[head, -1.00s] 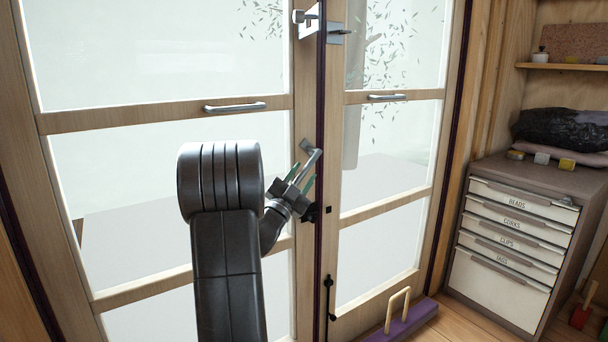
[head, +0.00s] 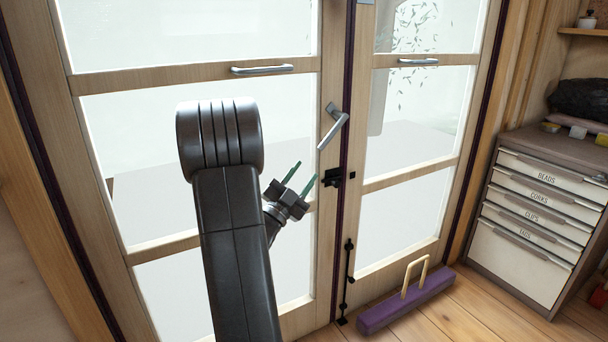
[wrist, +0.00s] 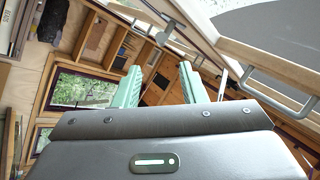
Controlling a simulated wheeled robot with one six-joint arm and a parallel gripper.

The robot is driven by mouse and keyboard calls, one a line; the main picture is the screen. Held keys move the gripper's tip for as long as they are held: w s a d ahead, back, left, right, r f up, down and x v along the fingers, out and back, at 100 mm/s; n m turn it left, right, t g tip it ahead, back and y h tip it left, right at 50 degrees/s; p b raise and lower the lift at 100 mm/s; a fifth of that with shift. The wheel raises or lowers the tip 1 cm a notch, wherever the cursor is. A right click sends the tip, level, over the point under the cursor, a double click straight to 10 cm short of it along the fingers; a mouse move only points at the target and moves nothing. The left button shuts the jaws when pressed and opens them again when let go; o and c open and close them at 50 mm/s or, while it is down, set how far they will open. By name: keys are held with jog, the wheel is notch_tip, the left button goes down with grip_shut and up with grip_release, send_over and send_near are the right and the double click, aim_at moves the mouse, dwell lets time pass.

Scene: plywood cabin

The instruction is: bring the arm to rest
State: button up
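My gripper (head: 304,180) is in front of the left door panel, to the lower left of the lever handle (head: 333,127), with a visible gap between them. Its two green fingers are spread apart with nothing between them. In the wrist view the gripper (wrist: 158,82) also shows its fingers apart and empty. My arm stands raised in the middle of the head view and hides part of the left door.
Glazed wooden double doors carry a left bar handle (head: 262,69) and a right bar handle (head: 418,61). A black latch (head: 332,179) is at the seam. A purple block with a loop handle (head: 405,301) lies on the floor. A drawer cabinet (head: 540,205) stands at right.

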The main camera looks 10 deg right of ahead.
aim_at(325, 144)
jog(key=x, duration=1.4)
jog(key=shift+r+b, duration=0.1)
jog(key=shift+b, duration=0.3)
jog(key=shift+a, duration=0.1)
